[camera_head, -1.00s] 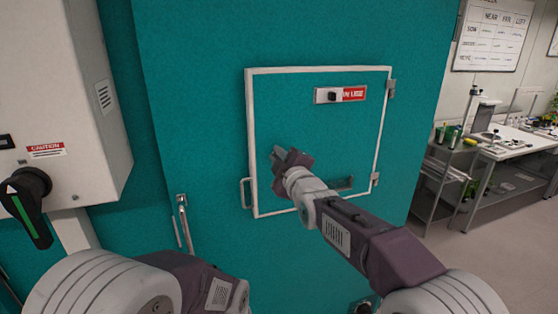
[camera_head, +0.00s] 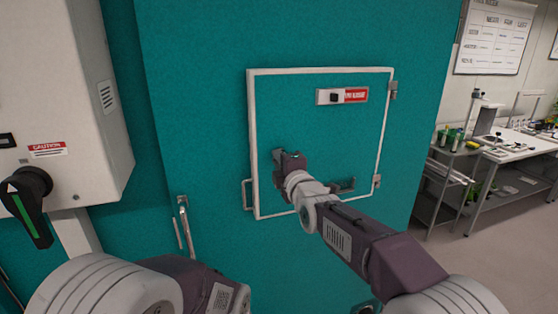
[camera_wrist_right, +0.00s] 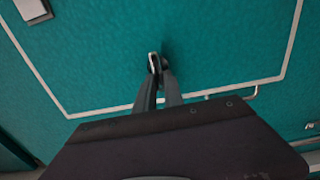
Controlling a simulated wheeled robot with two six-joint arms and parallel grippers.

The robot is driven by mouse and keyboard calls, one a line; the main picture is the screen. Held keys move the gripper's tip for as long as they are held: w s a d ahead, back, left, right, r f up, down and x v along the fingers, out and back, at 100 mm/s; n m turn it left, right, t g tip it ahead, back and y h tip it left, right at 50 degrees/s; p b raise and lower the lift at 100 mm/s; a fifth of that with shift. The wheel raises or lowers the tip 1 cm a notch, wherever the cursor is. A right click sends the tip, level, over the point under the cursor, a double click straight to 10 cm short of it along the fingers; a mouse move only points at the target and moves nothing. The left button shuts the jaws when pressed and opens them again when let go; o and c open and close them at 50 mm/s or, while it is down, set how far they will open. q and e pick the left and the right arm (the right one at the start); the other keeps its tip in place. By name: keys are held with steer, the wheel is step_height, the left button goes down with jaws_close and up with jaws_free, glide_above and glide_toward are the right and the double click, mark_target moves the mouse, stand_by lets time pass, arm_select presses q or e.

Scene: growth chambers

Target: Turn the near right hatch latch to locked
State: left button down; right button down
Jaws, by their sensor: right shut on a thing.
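The hatch (camera_head: 340,130) is a teal panel in a white frame on the teal chamber wall. My right gripper (camera_head: 281,156) is at the hatch's left part, inside the frame. In the right wrist view its two fingers (camera_wrist_right: 155,70) are close together on a small pale metallic piece, the latch (camera_wrist_right: 153,59), at the hatch face. Most of the latch is hidden by the fingers, so its angle cannot be read. In the head view my gripper covers it. Of my left arm only links show at the lower left; its gripper is out of view.
A white plate with a dark knob (camera_head: 334,97) and a red label (camera_head: 356,95) sits near the hatch top. A pull handle (camera_head: 246,194) is on the left frame edge. A box with a black rotary switch (camera_head: 30,190) is at left. Benches (camera_head: 520,150) stand at right.

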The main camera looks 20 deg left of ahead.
steer(key=shift+r, duration=0.1)
steer(key=c, duration=1.6)
jaws_free()
steer(key=shift+o, duration=0.8)
steer(key=shift+w, duration=0.15)
steer(key=b+v, duration=0.3)
steer(key=v, duration=0.6)
steer(key=shift+b, duration=0.4)
